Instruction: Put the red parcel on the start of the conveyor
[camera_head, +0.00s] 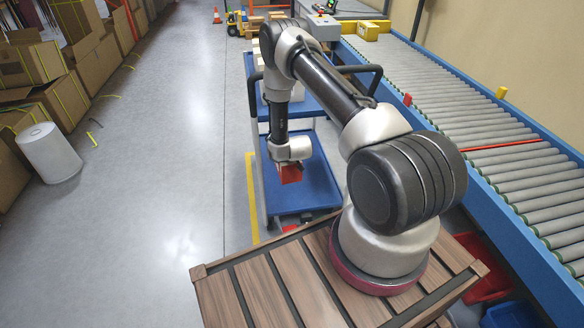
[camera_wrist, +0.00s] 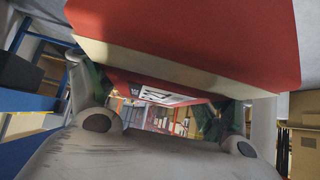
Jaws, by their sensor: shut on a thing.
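The red parcel (camera_head: 290,173) shows at the end of my arm in the head view, above the lower shelf of a blue cart (camera_head: 318,196). In the wrist view the red parcel (camera_wrist: 190,40) fills the upper middle, with a white label on one face. My gripper (camera_wrist: 160,110) is shut on it, one finger on each side. In the head view the fingers of my gripper (camera_head: 289,165) are mostly hidden by the wrist. The conveyor (camera_head: 480,120), with grey rollers and blue side rails, runs along the right, apart from the parcel.
Cardboard boxes (camera_head: 60,101) line the left wall, with a white roll (camera_head: 48,150) beside them. A red bin (camera_head: 487,270) and a blue bin (camera_head: 510,315) stand below the conveyor. A yellow box (camera_head: 368,31) sits by its far end.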

